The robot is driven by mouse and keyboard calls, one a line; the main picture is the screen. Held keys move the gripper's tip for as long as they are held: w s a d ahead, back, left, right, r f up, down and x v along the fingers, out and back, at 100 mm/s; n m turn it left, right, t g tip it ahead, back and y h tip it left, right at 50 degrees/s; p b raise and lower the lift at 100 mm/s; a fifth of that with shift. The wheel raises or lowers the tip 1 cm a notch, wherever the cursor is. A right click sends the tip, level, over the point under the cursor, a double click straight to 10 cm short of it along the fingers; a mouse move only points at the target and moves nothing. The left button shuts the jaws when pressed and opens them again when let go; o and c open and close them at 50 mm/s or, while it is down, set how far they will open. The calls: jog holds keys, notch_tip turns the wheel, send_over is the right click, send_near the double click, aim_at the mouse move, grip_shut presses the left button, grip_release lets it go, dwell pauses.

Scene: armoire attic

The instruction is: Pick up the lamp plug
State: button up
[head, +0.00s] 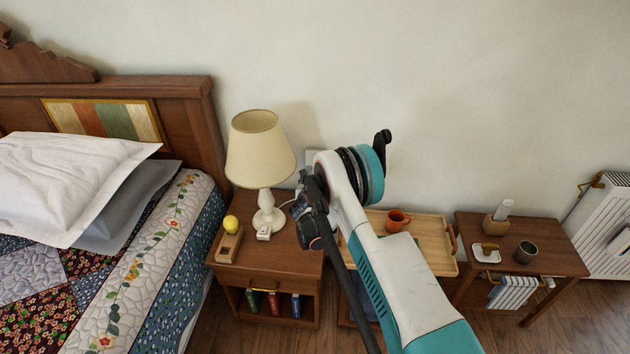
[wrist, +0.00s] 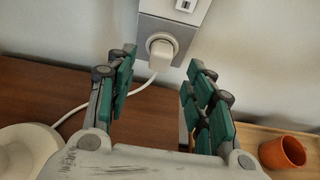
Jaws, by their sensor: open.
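The white lamp plug (wrist: 161,47) sits in a grey wall socket plate (wrist: 160,27) in the wrist view, with its white cord (wrist: 88,108) curving down to the left. My gripper (wrist: 162,62) is open, one green-padded finger on each side, with the plug ahead between the fingertips and nothing held. The lamp (head: 260,155), with a cream shade and white base, stands on the nightstand (head: 285,262) in the head view. Its base (wrist: 25,150) shows at the lower left of the wrist view. In the head view my arm hides the plug.
A yellow ball (head: 230,223), a wooden block (head: 229,245) and a small white item (head: 264,234) lie near the lamp. Right of my arm are a wooden tray (head: 437,250) with an orange mug (head: 397,220) and a side table (head: 545,262).

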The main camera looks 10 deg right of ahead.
jog(key=shift+r+b+x, duration=0.15)
jog(key=shift+b+x, duration=0.5)
jog(key=shift+x, duration=0.65)
jog(key=shift+r+b+x, duration=0.1)
jog(key=shift+b+x, duration=0.55)
jog(key=shift+x, duration=0.7)
jog(key=shift+d, duration=0.1)
grip_shut()
